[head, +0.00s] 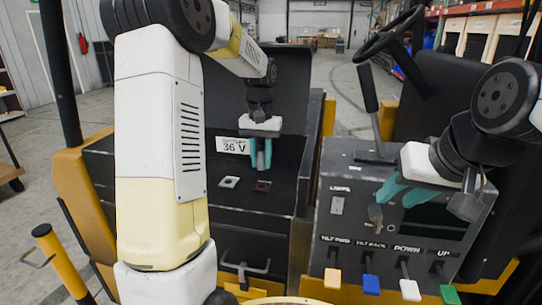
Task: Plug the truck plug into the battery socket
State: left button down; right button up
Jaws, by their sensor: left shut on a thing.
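My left gripper (262,164) points down over the open battery compartment, its teal fingers shut on a small grey thing that looks like the truck plug (260,160), mostly hidden between them. On the dark battery top below are a dark socket with a reddish face (262,186) and a grey-framed fitting (229,182). I cannot tell for sure which is the battery socket. The gripper is above the reddish one, and a small gap seems to show. My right gripper (395,195) has its teal fingers apart and empty in front of the control panel.
The raised dark cover (285,85) stands behind the compartment, by a 36 V label (233,145). The control panel (335,235) has a key (375,216) and coloured levers (371,284). A steering wheel (388,33) and lever rise behind it. A yellow post (62,262) stands at left.

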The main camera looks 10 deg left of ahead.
aim_at(262, 186)
pick_arm(q)
jog(key=shift+f, duration=2.6)
jog(key=shift+f, duration=0.55)
jog(key=c, duration=1.1)
grip_release()
jog(key=shift+o, duration=0.2)
notch_tip(262, 186, up, 8)
jog(key=shift+f, duration=0.15)
